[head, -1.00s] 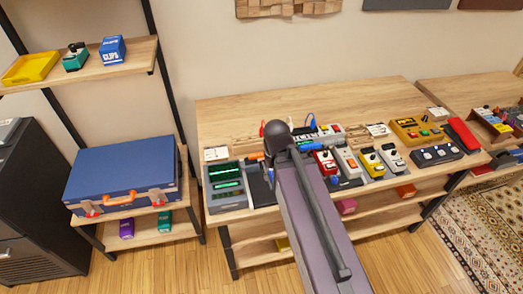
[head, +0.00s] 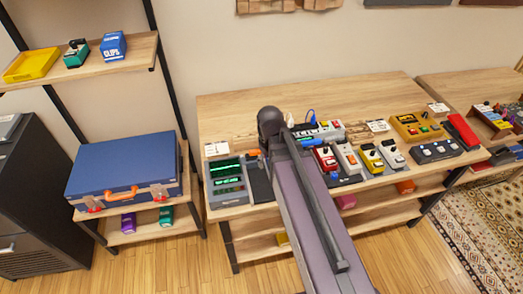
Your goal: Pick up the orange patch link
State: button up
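A small orange piece (head: 253,153), which may be the orange patch link, shows on the workbench (head: 225,112) just left of my arm. It is too small and too close to the arm to make out its shape. My arm reaches from the bottom of the picture to the bench, its dark rounded joint above the bench's left half. My gripper is hidden behind the arm, so its fingers and anything in them cannot be seen.
A grey unit with green displays (head: 227,181) stands left of my arm. To its right sit several pedals, including a red one (head: 326,159) and a yellow one (head: 371,160). A blue case (head: 122,168) lies on the left shelf. The bench's back strip is clear.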

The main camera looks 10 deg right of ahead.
jog(key=w+r+n+p, duration=0.4)
jog(key=w+r+n, duration=0.1)
jog(key=w+n, duration=0.8)
jog(key=shift+r+n+p, duration=0.15)
jog(key=shift+n+p, duration=0.25)
jog(key=shift+n, duration=0.3)
jog(key=shift+w+a+f, duration=0.1)
jog(key=shift+f, duration=0.1)
notch_tip(320, 180, down, 8)
jog(key=b, duration=0.8)
jog(key=shift+f+b, duration=0.1)
jog(key=shift+b, duration=0.2)
jog(key=shift+f, duration=0.1)
jog(key=shift+s+f+b, duration=0.2)
jog(key=shift+f+b, duration=2.35)
jog(key=shift+b, duration=0.1)
jog(key=shift+f, duration=0.25)
